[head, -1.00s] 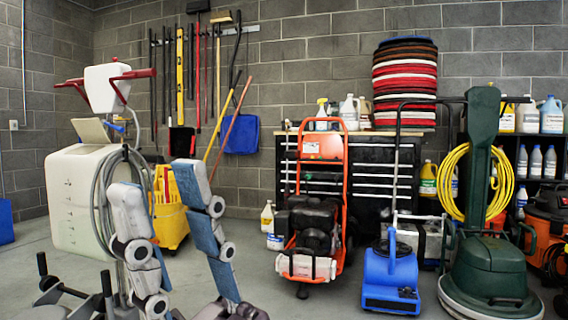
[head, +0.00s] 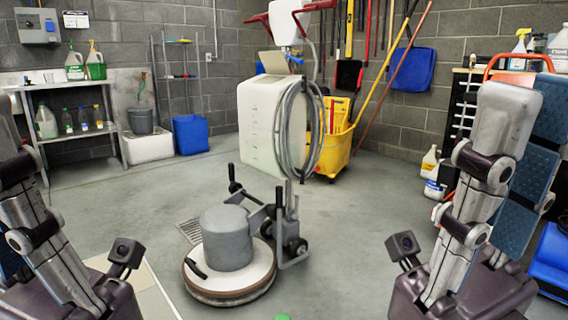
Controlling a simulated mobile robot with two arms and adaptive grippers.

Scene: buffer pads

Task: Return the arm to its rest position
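My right gripper (head: 460,292) shows low at the right, a dark body with a small wrist camera beside it. Neither gripper is seen touching anything. The stack of buffer pads is out of view.
A grey floor buffer (head: 228,240) stands ahead on open floor. A white-tank machine (head: 262,125) and yellow mop bucket (head: 337,150) stand behind it. A steel table (head: 30,90) and blue bin (head: 190,134) are at left. Jugs (head: 430,165) stand at right.

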